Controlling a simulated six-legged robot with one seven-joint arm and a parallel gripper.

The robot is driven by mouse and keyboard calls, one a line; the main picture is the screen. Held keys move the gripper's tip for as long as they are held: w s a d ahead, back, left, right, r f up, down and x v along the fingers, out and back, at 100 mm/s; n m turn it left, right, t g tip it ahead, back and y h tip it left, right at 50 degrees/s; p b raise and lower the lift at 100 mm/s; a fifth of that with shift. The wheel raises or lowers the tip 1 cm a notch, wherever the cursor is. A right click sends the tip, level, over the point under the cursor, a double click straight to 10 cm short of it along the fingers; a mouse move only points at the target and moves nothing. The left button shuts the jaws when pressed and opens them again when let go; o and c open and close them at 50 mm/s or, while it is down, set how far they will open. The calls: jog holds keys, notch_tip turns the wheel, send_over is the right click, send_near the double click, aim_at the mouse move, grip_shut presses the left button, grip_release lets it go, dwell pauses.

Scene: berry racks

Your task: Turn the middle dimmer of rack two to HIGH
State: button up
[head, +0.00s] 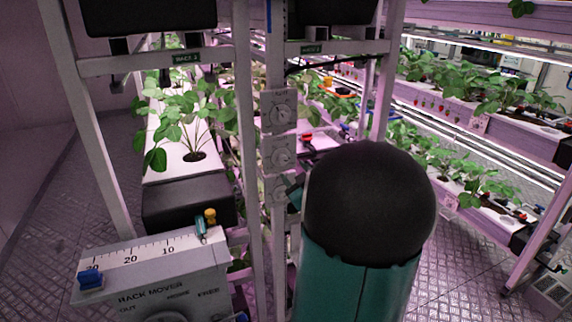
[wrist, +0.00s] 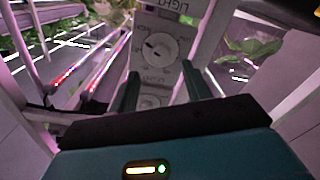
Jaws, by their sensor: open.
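Three dimmer dials stand one above another on a grey post in the head view: the top dial (head: 281,113), the middle dial (head: 281,156) and the lowest dial (head: 280,191), partly hidden by my arm. My gripper (head: 294,188) shows only in part, beside the lowest dial. In the wrist view, my gripper (wrist: 160,70) is open and empty, its two dark fingers apart. A round dial (wrist: 156,47) shows just beyond the fingertips, and another dial (wrist: 150,102) shows lower, between the fingers. Which of the three these are, and whether a finger touches the panel, I cannot tell.
A rack mover box (head: 155,275) with a scale stands at front left. A white planter (head: 180,160) with a strawberry plant is behind it. Small rack signs (head: 187,58) hang on the upper beams. More planted racks (head: 470,110) fill the right side. Metal floor (head: 480,255) is clear at right.

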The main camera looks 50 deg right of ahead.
aim_at(284, 161)
jog(key=x, duration=0.6)
jog(key=shift+w, duration=0.15)
jog(key=c, duration=1)
jog(key=shift+m, duration=0.3)
jog(key=m, duration=0.5)
jog(key=o, duration=1)
